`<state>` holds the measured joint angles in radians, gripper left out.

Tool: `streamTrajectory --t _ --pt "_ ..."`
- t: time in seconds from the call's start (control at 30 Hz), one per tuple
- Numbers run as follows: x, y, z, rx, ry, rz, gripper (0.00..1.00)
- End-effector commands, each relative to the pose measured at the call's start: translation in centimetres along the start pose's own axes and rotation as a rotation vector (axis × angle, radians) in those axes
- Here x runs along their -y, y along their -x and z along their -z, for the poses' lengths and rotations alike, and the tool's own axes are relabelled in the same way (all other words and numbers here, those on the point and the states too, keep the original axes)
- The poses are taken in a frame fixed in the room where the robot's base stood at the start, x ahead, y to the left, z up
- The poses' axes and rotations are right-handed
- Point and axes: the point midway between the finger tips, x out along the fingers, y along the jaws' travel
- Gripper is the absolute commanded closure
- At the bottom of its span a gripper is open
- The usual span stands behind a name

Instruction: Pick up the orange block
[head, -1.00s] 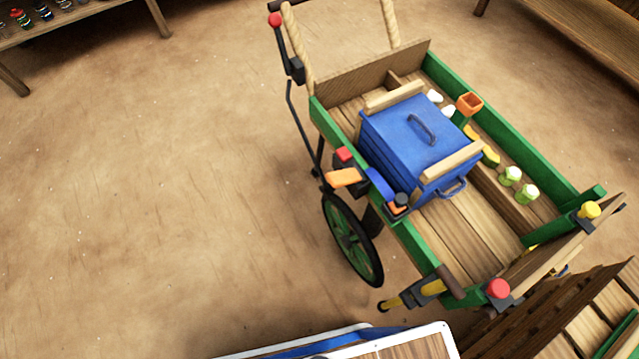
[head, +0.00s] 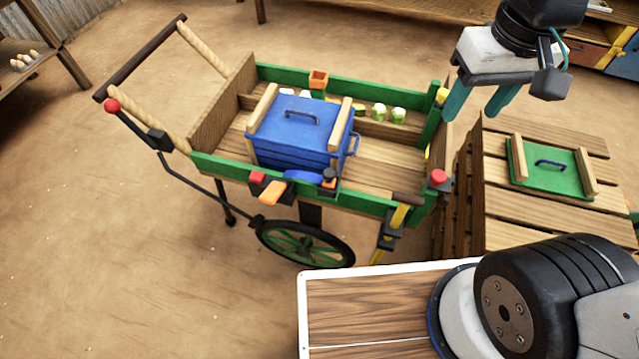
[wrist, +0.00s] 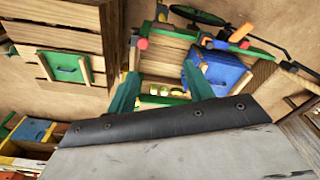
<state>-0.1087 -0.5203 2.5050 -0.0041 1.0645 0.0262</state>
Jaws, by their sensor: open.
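An orange block-like piece (head: 270,192) sticks out from the near side of the green cart, just below a red block. It also shows in the wrist view (wrist: 241,32), at the upper right. A second orange thing, a small hollow-topped box (head: 318,79), is at the cart's far side. I cannot tell which one the task names. My gripper (head: 472,116) is open and empty, with its two teal fingers apart. It hangs at the upper right of the head view, above and right of the cart, well away from both. The fingers also show in the wrist view (wrist: 160,78).
The green-sided cart (head: 375,206) holds a lidded blue box (head: 300,138). Several green and white pieces lie behind it. Wooden crates with a green lid (head: 520,160) stand right of the cart. Wooden shelves line the back. The floor at left (head: 100,250) is clear.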

Motion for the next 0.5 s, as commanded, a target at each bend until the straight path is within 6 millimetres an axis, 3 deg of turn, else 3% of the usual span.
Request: streamTrajectory --t 0.2,0.4,0.5 --pt "4.4 -6.7 6.7 0.041 0.114 0.009 0.48" --pt "9.5 -14.5 10.7 0.066 0.215 0.014 0.48" --pt "12.1 -18.7 11.6 0.077 0.26 0.015 0.48"
